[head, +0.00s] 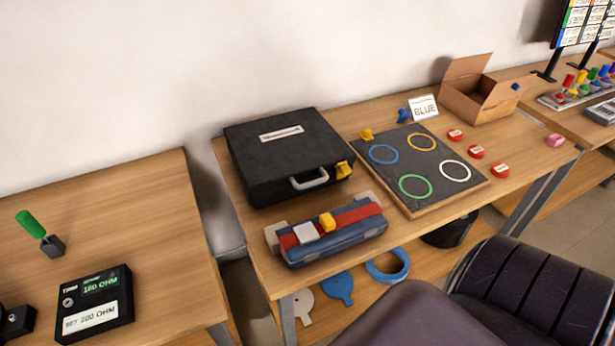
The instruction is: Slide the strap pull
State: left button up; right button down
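A blue padded case (345,240) with a red strap (356,214) across its top lies near the front edge of the middle table. A yellow pull (327,222) sits on the strap, right beside a white block (306,232). Grey end pieces stick out at the case's left and right ends. A gap between the yellow pull and the white block is hard to make out. Neither of my grippers is in view.
A black briefcase (270,165) stands behind the strap case. A dark board with coloured rings (400,205) lies to its right. An open cardboard box (480,105) stands farther back.

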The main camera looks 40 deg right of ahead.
aim_at(325, 224)
jog(key=z, duration=1.45)
